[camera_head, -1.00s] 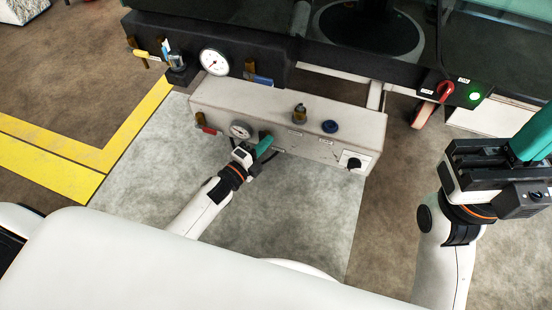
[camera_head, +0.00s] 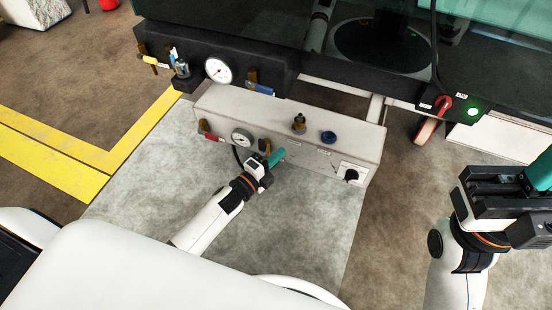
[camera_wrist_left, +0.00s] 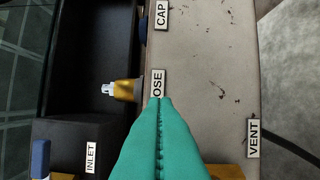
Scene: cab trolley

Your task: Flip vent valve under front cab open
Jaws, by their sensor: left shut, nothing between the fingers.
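My left gripper (camera_head: 274,158) is at the front face of the beige box under the front cab (camera_head: 215,98); its teal fingers are shut and empty. In the left wrist view the shut fingers (camera_wrist_left: 160,125) reach over the box toward a partly covered label. The VENT label (camera_wrist_left: 253,138) is to their right. A brass part (camera_wrist_left: 228,171) shows beside the fingers at the bottom edge, mostly hidden; I cannot tell whether it is the vent valve. In the head view a small brass fitting (camera_head: 263,144) sits just behind the gripper. My right gripper (camera_head: 535,180) is at the right edge, away from the box.
The box also carries a red lever (camera_head: 210,136), a gauge (camera_head: 241,138), a brass hose fitting (camera_head: 299,122), a blue cap (camera_head: 328,137) and a black knob (camera_head: 351,175). The dark cab frame (camera_head: 205,50) is behind.

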